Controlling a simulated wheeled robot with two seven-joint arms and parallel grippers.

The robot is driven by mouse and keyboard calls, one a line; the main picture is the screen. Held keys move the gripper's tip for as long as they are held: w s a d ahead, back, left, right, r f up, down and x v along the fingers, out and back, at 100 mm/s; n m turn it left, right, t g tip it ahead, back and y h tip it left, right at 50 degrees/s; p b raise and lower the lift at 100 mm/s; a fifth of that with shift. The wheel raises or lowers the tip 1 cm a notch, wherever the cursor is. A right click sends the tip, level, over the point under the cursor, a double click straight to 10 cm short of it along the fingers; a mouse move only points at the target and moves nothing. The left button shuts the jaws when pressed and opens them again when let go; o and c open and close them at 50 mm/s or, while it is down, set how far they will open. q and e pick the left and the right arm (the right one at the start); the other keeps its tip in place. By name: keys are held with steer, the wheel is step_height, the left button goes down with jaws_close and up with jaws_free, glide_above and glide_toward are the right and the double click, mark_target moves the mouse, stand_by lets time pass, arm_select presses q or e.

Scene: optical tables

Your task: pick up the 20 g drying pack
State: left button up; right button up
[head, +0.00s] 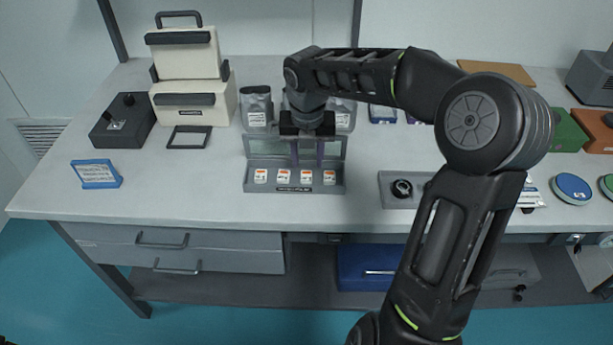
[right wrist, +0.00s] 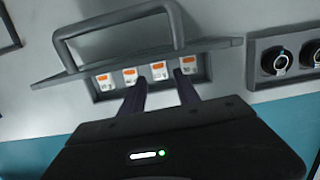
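A grey case (head: 293,189) stands open near the table's front edge, its clear-windowed lid (head: 263,148) raised behind. A row of several small white packs with orange tops lies in it, such as the leftmost pack (head: 261,176) and the rightmost pack (head: 329,177). Their gram marks are too small to read, so I cannot tell which is the 20 g drying pack. My right gripper (head: 307,162) points down over the middle of the case, fingers apart with nothing visible between them. In the right wrist view the gripper (right wrist: 160,86) reaches towards the packs. My left gripper is not in view.
A blue-framed sign (head: 96,174), a dark box (head: 122,121) and a beige instrument (head: 190,95) are at left. The table front left of the case is clear.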

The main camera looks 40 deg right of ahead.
mark_target(307, 175)
steer(key=f, duration=0.5)
steer(key=shift+w+d, duration=0.1)
steer(key=shift+w, duration=0.2)
steer(key=shift+c, duration=0.6)
jaws_close()
